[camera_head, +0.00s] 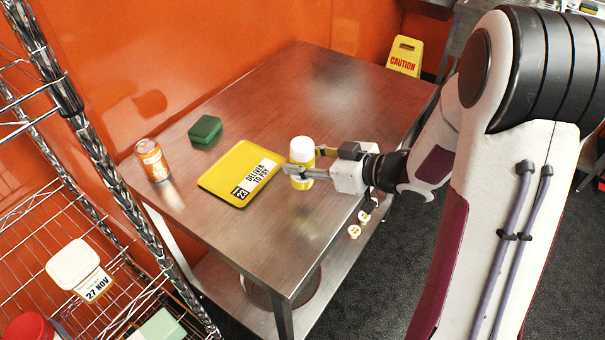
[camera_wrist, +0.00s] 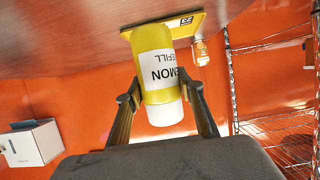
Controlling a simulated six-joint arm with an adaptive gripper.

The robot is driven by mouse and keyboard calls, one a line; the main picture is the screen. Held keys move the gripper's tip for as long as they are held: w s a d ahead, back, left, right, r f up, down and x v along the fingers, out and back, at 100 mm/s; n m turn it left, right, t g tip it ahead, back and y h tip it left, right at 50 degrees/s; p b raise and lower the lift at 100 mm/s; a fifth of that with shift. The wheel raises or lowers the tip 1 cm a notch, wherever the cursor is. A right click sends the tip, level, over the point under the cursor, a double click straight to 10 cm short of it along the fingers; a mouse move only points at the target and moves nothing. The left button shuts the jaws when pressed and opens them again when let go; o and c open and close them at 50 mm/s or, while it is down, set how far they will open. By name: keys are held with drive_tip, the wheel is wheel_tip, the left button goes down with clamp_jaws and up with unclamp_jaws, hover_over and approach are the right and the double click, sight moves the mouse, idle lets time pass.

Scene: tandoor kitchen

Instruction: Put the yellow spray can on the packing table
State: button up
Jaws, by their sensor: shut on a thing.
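The yellow spray can (camera_head: 301,158) is a yellow bottle with a white cap. My gripper (camera_head: 306,166) is shut on its body, with one finger on each side, and holds it upright over the steel packing table (camera_head: 250,213), right of the yellow board. I cannot tell whether its base touches the tabletop. In the wrist view the spray can (camera_wrist: 155,70) shows a white label reading "LEMON", and my gripper's fingers (camera_wrist: 162,95) flank it.
A yellow board (camera_head: 215,180) with a label lies flat on the table. A green block (camera_head: 205,129) and an orange can (camera_head: 152,160) stand farther left. A wire rack (camera_head: 75,110) rises beside the table's left end. The table's far part is clear.

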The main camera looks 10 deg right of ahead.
sight(312, 180)
drive_tip(key=shift+f, duration=0.75)
drive_tip(key=shift+f, duration=0.1)
drive_tip(key=shift+f, duration=2)
drive_tip(key=shift+f, duration=0.15)
drive_tip(key=o, duration=1.3)
drive_tip(key=shift+s+d+r, duration=0.1)
drive_tip(key=shift+d+r, duration=0.05)
drive_tip(key=shift+r, duration=0.1)
drive_tip(key=shift+v, duration=5.85)
